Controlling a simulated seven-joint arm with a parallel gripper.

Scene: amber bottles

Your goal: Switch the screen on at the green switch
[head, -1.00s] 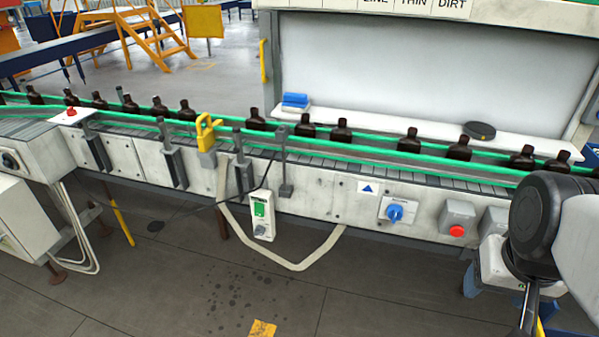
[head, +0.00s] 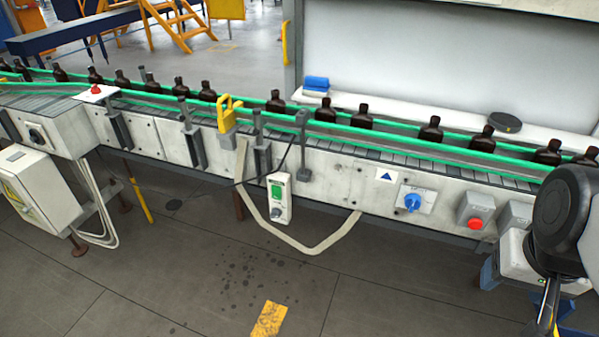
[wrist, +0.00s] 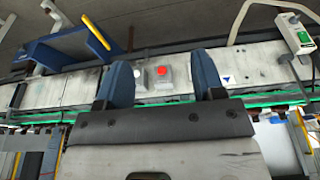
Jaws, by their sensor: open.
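The green switch (head: 276,192) sits on a narrow white box (head: 279,202) hung on the front of the conveyor, above a dark knob. In the wrist view the green switch (wrist: 303,37) shows at the far upper right. A large pale grey screen panel (head: 430,60) stands behind the conveyor; I cannot tell if it is lit. My gripper (wrist: 164,75) is open and empty, its two blue fingers apart. In the wrist view it is left of the switch box, facing the conveyor front near the red button. The fingers are not visible in the head view.
A blue rotary knob (head: 412,202) and a red button (head: 474,223) are on the conveyor front. Amber bottles (head: 362,117) stand between green rails. A pale hose (head: 312,248) loops below the switch box. The floor in front is clear.

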